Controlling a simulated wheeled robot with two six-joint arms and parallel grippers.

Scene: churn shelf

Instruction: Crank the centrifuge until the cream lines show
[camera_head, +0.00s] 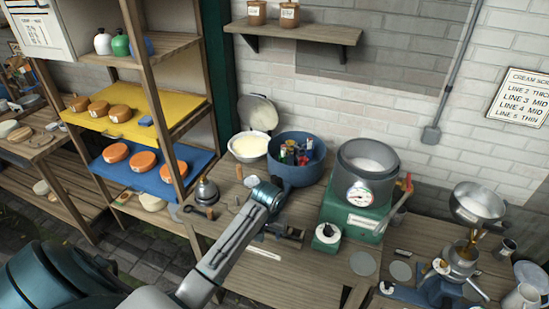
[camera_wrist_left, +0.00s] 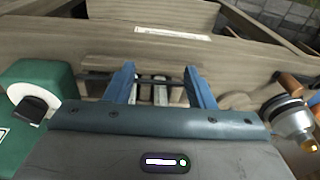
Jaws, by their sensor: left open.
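A green-based machine with a grey drum (camera_head: 368,165), a round gauge and a pale label stands on the bench and looks like the centrifuge. A grey lever with a red handle (camera_head: 407,184) rises at its right side. The drum holds something pale; I cannot make out any cream lines. A small green box with a white dial and black knob (camera_head: 327,235) sits in front, also at the left of the left wrist view (camera_wrist_left: 32,108). My left gripper (camera_head: 287,236) is open, left of that box and low over the bench. My right gripper is not in view.
A blue tub of bottles (camera_head: 296,160) and a cream-filled bowl (camera_head: 249,146) stand behind my left arm. A metal bowl on a stand (camera_head: 478,204) is at the right. A metal burner-like item (camera_head: 206,191) stands left. Shelves of cheeses (camera_head: 120,113) are further left.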

